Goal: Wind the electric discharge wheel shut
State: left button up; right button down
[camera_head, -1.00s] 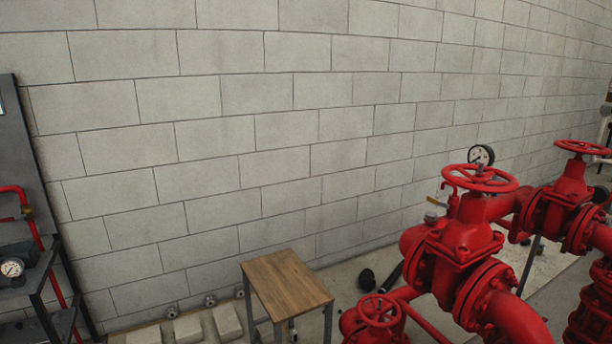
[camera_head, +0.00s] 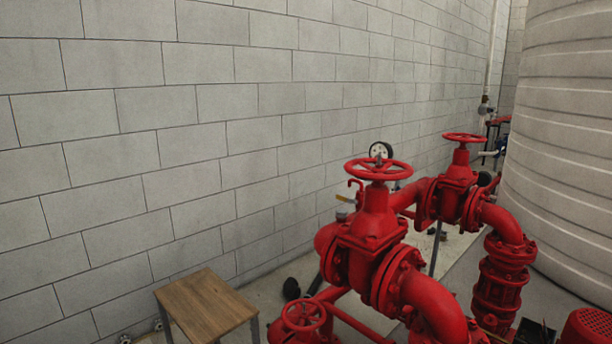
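Three red handwheels on red valves and pipework show in the head view; I cannot tell from the picture which one is the electric discharge wheel. The nearest large wheel (camera_head: 378,169) sits level on top of a big red gate valve (camera_head: 372,232). A second large wheel (camera_head: 463,138) tops another red valve (camera_head: 455,190) farther back to the right. A smaller wheel (camera_head: 303,315) sits low at the front, by the bottom edge. Neither of my grippers is in view.
A small wooden-topped table (camera_head: 205,303) stands left of the pipework. A block wall (camera_head: 150,130) runs behind. A pressure gauge (camera_head: 380,150) rises behind the nearest wheel. A large pale ribbed tank (camera_head: 565,140) fills the right side. Some bare floor (camera_head: 455,247) shows behind the pipes.

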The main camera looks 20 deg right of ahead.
aim_at(378, 170)
jog(key=z, duration=1.1)
jog(key=j, duration=0.1)
